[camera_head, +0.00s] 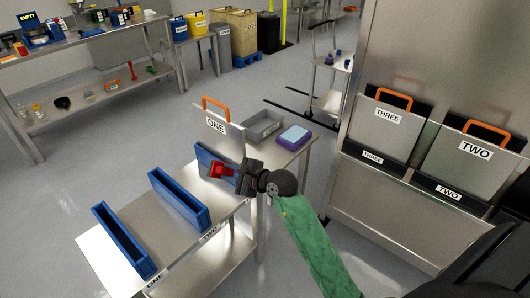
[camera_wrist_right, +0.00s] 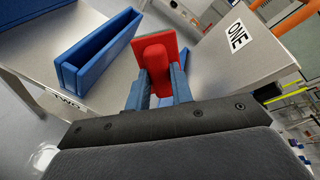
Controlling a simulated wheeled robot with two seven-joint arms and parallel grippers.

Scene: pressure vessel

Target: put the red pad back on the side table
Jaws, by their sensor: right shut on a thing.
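The red pad (camera_head: 217,170) is held in my right gripper (camera_head: 235,174), above the far half of the low steel table (camera_head: 185,240) in the head view. In the right wrist view the red pad (camera_wrist_right: 156,52) sits between the blue fingertips of the right gripper (camera_wrist_right: 160,88), which is shut on it. Behind the pad a steel plate marked ONE (camera_head: 218,130) with an orange handle stands upright. Whether the pad touches anything below is hard to tell. My left gripper is not in view.
Blue slotted holders (camera_head: 180,200) stand on the table, one at its front left end (camera_head: 124,242). Another blue holder is partly hidden behind my gripper. A grey bin (camera_head: 262,127) and a purple box with a pale top (camera_head: 294,137) lie at the far end. Plates THREE (camera_head: 385,125) and TWO (camera_head: 470,160) hang at right.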

